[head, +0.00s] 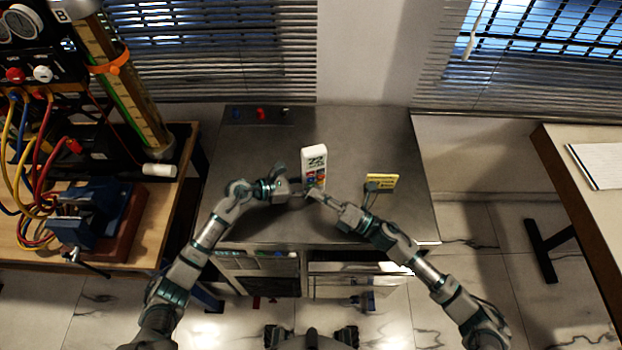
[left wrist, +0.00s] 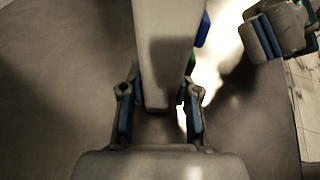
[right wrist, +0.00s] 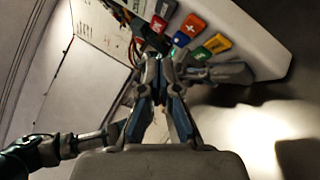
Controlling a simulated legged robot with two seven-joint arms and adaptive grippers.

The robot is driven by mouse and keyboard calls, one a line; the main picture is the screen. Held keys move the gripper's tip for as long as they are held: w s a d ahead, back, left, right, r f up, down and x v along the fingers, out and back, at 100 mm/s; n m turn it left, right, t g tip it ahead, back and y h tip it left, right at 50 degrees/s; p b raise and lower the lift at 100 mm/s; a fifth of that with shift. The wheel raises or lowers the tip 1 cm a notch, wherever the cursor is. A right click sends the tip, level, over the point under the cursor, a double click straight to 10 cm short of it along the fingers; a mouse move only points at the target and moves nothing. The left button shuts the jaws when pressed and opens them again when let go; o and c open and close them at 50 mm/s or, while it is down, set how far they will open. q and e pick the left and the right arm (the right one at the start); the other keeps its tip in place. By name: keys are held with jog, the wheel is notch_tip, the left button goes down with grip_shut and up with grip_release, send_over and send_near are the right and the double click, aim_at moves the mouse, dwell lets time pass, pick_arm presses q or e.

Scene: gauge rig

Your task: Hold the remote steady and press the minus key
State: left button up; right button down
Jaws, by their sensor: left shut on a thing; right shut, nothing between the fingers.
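My left gripper (head: 300,187) is shut on the remote's lower part. In the left wrist view the remote (left wrist: 165,45) sits between the two fingers. My right gripper (head: 314,194) is shut and empty, close in front of the keys. In the right wrist view its fingertips (right wrist: 162,65) are by the key rows of the remote (right wrist: 255,30). A red key with a plus (right wrist: 187,28) shows. I cannot make out the minus key or tell whether the fingertips touch a key.
The grey bench (head: 240,160) is mostly clear. A yellow label block (head: 382,180) stands right of the remote, near my right forearm. Blue and red knobs (head: 260,113) sit at the back edge. A rig with cables and a blue vise (head: 85,215) stands left.

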jog(key=shift+s+d, duration=0.2)
jog(key=shift+s, duration=0.45)
jog(key=shift+s+d, duration=0.25)
jog(key=shift+s, duration=0.45)
jog(key=shift+s+d, duration=0.2)
jog(key=shift+s, duration=0.45)
pick_arm(q)
jog(key=o, duration=0.9)
jog(key=shift+o, duration=0.2)
jog(key=v, duration=1.2)
pick_arm(e)
jog(key=shift+a, duration=0.1)
pick_arm(q)
jog(key=shift+s+f, duration=0.1)
jog(key=shift+f, duration=0.05)
